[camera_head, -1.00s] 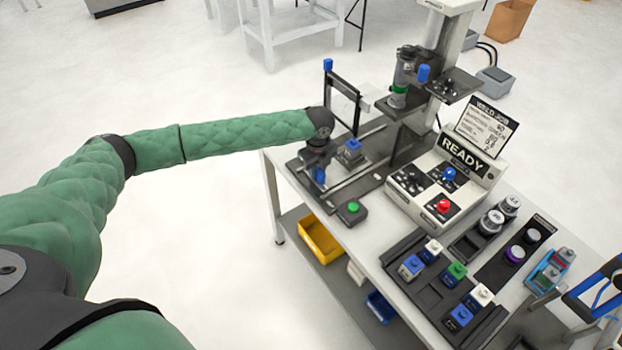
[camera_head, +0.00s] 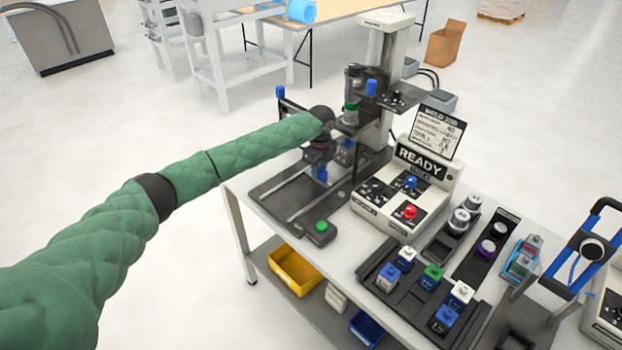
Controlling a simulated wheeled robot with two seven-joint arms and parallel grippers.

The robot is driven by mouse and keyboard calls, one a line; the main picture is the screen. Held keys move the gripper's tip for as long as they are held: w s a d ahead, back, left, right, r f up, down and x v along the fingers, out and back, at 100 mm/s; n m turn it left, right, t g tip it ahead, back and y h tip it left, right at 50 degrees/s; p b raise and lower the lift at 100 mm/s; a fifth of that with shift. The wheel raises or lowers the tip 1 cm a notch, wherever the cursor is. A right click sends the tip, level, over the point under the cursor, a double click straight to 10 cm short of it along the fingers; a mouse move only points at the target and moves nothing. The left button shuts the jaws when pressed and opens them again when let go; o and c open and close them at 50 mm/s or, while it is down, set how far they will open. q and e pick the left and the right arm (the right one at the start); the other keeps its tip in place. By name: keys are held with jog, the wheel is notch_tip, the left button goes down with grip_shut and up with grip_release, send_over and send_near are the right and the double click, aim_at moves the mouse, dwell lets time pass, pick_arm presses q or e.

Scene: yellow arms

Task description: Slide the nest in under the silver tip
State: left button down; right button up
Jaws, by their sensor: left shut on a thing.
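The nest (camera_head: 346,148) is a small carriage with a blue part on it, on the dark slide base (camera_head: 280,198). It is partly hidden behind my left wrist. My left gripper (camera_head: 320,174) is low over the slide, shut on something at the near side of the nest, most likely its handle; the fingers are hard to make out. The weld head (camera_head: 352,85), with a green band, hangs from the column above and slightly right of the nest. Its silver tip is too small and too covered to see clearly. My right gripper is out of view.
A control box (camera_head: 410,185) with a READY display stands right of the slide. A green button (camera_head: 321,226) sits at the slide's front. A dark rack (camera_head: 410,300) of coloured blocks is nearer. The slide's left end is bare. A blue-handled post (camera_head: 281,97) stands behind.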

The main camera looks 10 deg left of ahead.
pick_arm(q)
jog(key=shift+w+d, duration=0.15)
jog(key=shift+w, duration=0.05)
jog(key=shift+r, duration=0.2)
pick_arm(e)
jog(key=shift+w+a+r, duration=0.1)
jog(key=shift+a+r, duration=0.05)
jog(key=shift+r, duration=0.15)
pick_arm(q)
jog(key=shift+w, duration=0.1)
jog(key=c, duration=1.4)
grip_release()
jog(key=shift+d, duration=0.1)
jog(key=shift+c, duration=0.2)
jog(key=shift+o, duration=1)
jog(key=shift+w+d+f, duration=0.1)
jog(key=shift+w+f, duration=0.05)
jog(key=shift+f, duration=0.05)
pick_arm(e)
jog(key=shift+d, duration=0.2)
